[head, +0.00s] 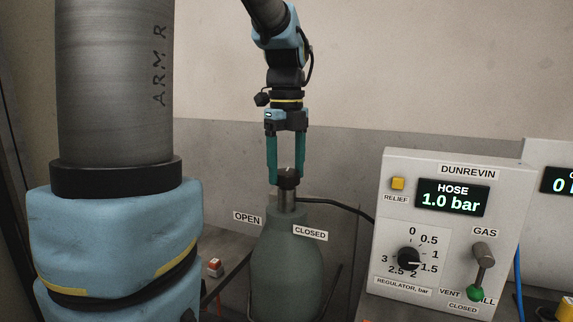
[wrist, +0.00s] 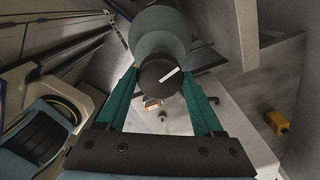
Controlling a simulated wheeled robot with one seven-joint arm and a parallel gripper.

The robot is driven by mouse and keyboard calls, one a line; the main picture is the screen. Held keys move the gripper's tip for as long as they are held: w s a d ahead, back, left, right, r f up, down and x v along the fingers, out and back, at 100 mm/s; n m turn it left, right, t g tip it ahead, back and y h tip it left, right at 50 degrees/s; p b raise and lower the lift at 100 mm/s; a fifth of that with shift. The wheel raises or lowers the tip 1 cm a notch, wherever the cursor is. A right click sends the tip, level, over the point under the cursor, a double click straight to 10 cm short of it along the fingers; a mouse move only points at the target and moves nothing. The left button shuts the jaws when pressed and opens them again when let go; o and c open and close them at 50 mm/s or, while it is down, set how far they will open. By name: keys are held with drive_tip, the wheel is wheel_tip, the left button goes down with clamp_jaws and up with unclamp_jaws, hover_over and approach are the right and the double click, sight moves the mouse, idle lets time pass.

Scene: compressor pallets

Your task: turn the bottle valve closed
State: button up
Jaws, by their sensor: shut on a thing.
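The grey-green bottle (head: 290,262) stands upright in the middle of the head view, with a dark round valve knob (head: 289,178) on its neck. An OPEN label (head: 247,218) is at the left of its shoulder and a CLOSED label (head: 310,233) at the right. My gripper (head: 286,180) points down from above, its teal fingers shut on the knob from both sides. In the wrist view the knob (wrist: 158,88) sits between the fingertips, its white mark slanting toward the upper right. Where the mark points relative to the labels is hard to tell.
A panel (head: 375,225) stands to the right, its hose display (head: 453,198) reading 1.0 bar. It carries a regulator dial (head: 409,259), a gas lever (head: 483,262) with a green knob, and a yellow relief button (head: 398,184).

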sight(287, 172)
drive_tip(key=shift+m, duration=1.4)
drive_tip(key=o, duration=1.4)
drive_tip(key=shift+c, duration=0.2)
wheel_tip(287, 172, up, 11)
drive_tip(key=shift+b, duration=0.3)
drive_tip(key=shift+f, duration=0.1)
